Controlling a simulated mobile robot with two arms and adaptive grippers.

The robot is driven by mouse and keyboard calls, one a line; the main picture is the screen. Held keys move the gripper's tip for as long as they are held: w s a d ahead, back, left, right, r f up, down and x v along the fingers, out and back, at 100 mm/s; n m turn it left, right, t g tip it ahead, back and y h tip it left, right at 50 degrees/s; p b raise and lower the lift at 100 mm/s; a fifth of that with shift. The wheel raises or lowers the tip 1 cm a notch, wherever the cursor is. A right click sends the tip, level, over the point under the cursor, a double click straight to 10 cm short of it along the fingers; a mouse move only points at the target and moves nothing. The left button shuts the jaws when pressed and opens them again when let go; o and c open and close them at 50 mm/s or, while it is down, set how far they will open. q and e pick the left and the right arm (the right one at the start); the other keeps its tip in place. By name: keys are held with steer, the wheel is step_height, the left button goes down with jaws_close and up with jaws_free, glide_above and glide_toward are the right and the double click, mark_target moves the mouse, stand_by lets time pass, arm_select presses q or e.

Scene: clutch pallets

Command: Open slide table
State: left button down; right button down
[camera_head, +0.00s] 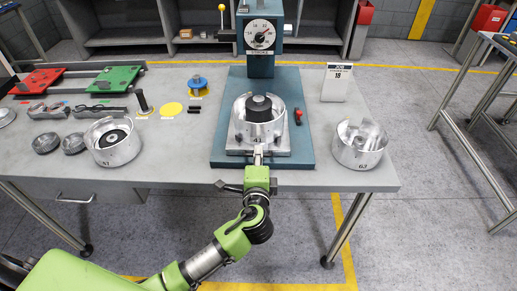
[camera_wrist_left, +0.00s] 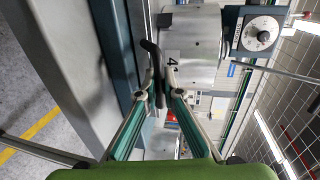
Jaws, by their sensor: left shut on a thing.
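The slide table (camera_head: 284,151) is a light grey plate on the teal base (camera_head: 219,150) of the press. It carries a silver clutch drum marked 41 (camera_head: 246,131), which sits in front of the press column. My left gripper (camera_head: 258,155) reaches in from the front edge of the table to the front of the slide table. In the left wrist view its fingers (camera_wrist_left: 160,90) are closed around a dark curved handle (camera_wrist_left: 154,60), beside the silver drum (camera_wrist_left: 190,48). The handle is mostly hidden behind my gripper in the head view. My right gripper is not in view.
A second drum marked 41 (camera_head: 113,146) stands at left, and one marked 63 (camera_head: 360,146) at right. The press head (camera_head: 260,34) with its dial stands behind. Red (camera_head: 38,80) and green (camera_head: 115,78) pallets lie back left. A sign (camera_head: 337,82) stands right.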

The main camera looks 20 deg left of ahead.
arm_select(q)
steer(key=c, duration=2.2)
jaws_free()
steer(key=shift+s, duration=0.1)
steer(key=v, duration=1.1)
steer(key=shift+s+d+r, duration=0.1)
steer(key=shift+s+d, duration=0.05)
steer(key=shift+s, duration=0.2)
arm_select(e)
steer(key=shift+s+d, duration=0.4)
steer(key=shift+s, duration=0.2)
